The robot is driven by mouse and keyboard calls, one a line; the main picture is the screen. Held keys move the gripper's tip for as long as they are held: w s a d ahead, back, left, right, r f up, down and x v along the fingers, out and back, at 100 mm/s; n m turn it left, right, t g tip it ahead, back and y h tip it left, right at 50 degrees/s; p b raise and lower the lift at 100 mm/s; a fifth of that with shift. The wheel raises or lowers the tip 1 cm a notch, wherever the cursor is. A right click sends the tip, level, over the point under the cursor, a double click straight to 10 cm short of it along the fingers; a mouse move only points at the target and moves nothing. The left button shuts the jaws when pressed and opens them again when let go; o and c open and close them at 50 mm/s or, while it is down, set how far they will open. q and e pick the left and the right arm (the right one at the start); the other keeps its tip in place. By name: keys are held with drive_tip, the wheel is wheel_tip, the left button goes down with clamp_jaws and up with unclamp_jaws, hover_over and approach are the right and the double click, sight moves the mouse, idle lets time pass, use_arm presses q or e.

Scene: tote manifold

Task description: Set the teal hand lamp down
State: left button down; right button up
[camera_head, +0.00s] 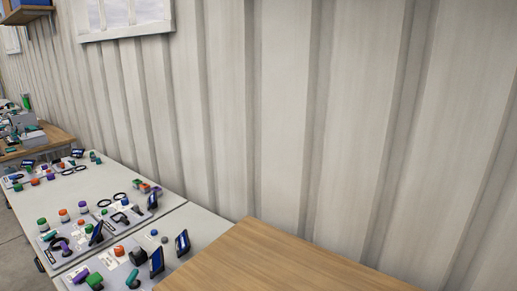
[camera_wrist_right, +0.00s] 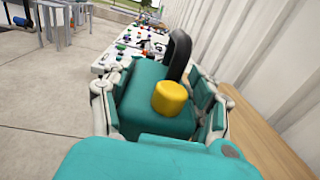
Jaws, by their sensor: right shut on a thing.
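The teal hand lamp (camera_wrist_right: 142,112) shows in the right wrist view, with a black arched handle (camera_wrist_right: 179,55) and a yellow knob (camera_wrist_right: 171,98). My right gripper (camera_wrist_right: 163,95) is shut on it, with fingers on both sides of the teal body. The lamp's underside is hidden, and I cannot tell whether it touches anything below. Neither the lamp nor a gripper shows in the head view. My left gripper is in no view.
A bare wooden tabletop (camera_head: 270,265) lies at the bottom of the head view and right of the lamp in the wrist view (camera_wrist_right: 262,135). White tables (camera_head: 120,180) with several small parts stand to the left. A corrugated wall (camera_head: 280,110) runs behind them.

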drive_tip(key=shift+s+d+r+m+t+h, duration=0.35)
drive_tip(key=shift+s+d+m+t+h, duration=0.05)
drive_tip(key=shift+d+m+t+h, duration=0.1)
drive_tip(key=shift+s+d+r+m+t+h, duration=0.35)
drive_tip(key=shift+d+m+t+h, duration=0.05)
drive_tip(key=shift+d+t+h, duration=0.1)
drive_tip(key=s+d+m+t+h, duration=0.2)
drive_tip(key=s+d+m+h, duration=0.1)
drive_tip(key=d, duration=0.5)
drive_tip(key=s+d+m+t+h, duration=0.2)
drive_tip(key=d+m+h, duration=0.3)
drive_tip(key=d+h, duration=0.3)
drive_tip(key=shift+s+d+h, duration=0.3)
drive_tip(key=shift+s, duration=0.1)
